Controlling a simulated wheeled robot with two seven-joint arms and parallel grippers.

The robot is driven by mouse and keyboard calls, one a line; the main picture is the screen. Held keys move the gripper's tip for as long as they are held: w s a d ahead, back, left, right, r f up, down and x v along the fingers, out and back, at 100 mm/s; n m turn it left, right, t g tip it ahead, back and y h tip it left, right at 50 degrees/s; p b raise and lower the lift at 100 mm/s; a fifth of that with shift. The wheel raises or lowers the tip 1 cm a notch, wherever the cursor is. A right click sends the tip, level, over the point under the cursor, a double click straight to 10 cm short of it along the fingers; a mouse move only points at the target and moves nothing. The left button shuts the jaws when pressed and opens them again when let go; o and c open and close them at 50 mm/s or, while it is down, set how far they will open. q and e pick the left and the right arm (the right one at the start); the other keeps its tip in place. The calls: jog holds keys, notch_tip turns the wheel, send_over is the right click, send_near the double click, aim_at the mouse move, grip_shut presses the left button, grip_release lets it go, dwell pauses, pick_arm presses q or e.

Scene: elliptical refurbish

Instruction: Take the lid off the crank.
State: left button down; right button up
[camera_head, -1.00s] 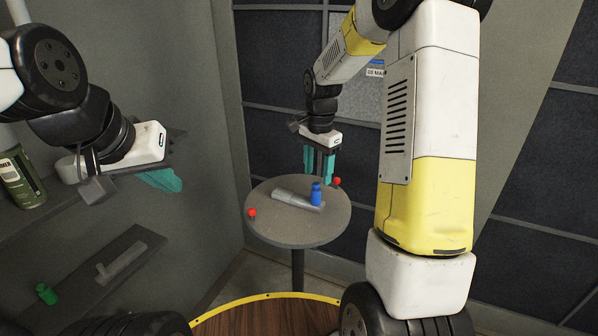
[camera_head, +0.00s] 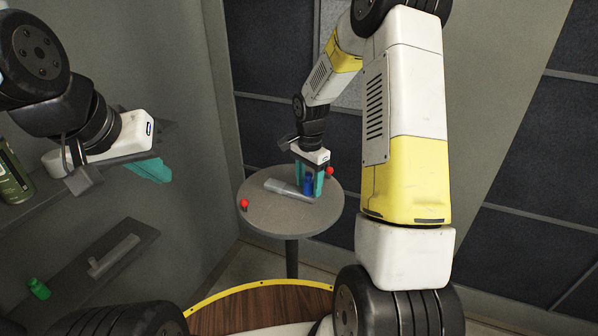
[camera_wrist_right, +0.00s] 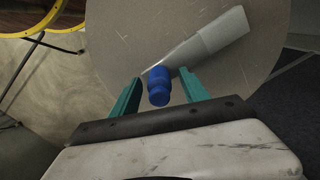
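A grey crank bar (camera_head: 283,187) lies on the round grey table, with a blue knob-like piece (camera_head: 308,187) standing at its right end. Which part is the lid I cannot tell for sure. My right gripper (camera_head: 309,190) points down over the table with its teal fingers on either side of the blue piece. In the right wrist view the blue piece (camera_wrist_right: 158,87) sits between the open fingers, with gaps at both sides, and the grey bar (camera_wrist_right: 205,42) runs to the upper right. My left gripper (camera_head: 155,172) is away at the left; its finger gap is not clear.
The round table (camera_head: 270,217) holds a red knob (camera_head: 244,204) at its left edge and another red knob (camera_head: 329,171) at the right.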

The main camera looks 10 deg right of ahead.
grip_shut()
